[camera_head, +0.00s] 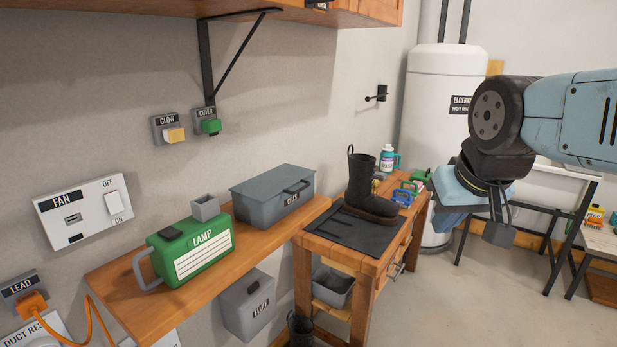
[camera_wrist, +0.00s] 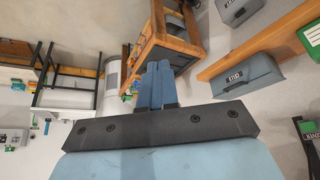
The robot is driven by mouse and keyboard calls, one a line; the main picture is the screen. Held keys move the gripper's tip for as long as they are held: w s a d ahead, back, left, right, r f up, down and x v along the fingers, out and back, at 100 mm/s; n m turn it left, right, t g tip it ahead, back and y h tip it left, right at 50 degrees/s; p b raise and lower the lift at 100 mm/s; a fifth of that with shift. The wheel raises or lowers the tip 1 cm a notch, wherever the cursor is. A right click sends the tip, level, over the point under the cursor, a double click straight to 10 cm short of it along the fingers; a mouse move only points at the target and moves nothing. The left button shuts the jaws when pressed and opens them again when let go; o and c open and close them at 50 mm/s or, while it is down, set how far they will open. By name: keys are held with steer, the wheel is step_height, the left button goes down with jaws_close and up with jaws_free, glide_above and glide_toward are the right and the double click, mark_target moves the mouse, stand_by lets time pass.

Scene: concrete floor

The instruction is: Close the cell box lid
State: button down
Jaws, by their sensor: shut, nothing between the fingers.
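My gripper (camera_head: 498,232) is in the air at the right of the head view, pointing down, with its fingers together and empty. In the wrist view my gripper (camera_wrist: 157,85) shows as two blue fingers side by side. I read no label "cell" with certainty. A grey lidded box (camera_head: 272,197) with a dark handle and a small label sits on the wall shelf, its lid looking down. It also shows upside down in the wrist view (camera_wrist: 248,75). A small grey open-topped box (camera_head: 205,207) stands behind the green lamp case. My gripper is well apart from both.
The green lamp case (camera_head: 190,252) stands on the wooden shelf (camera_head: 133,308). A grey box labelled like "fluff" (camera_head: 249,305) is mounted below. A workbench (camera_head: 368,262) holds a black boot (camera_head: 369,186) on a dark mat. A white tank (camera_head: 437,105) stands behind.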

steer(key=w+a+r+n+y, duration=0.1)
steer(key=w+a+n+y, duration=0.5)
steer(key=w, duration=0.8)
steer(key=w+a+r+n+y, duration=0.2)
steer(key=w+a+n, duration=0.35)
steer(key=w, duration=0.75)
steer(key=x, duration=1.4)
steer(key=shift+s+d+f+m+t, duration=0.15)
steer(key=shift+s+f+m+t, duration=0.05)
steer(key=shift+f+m+t, duration=0.25)
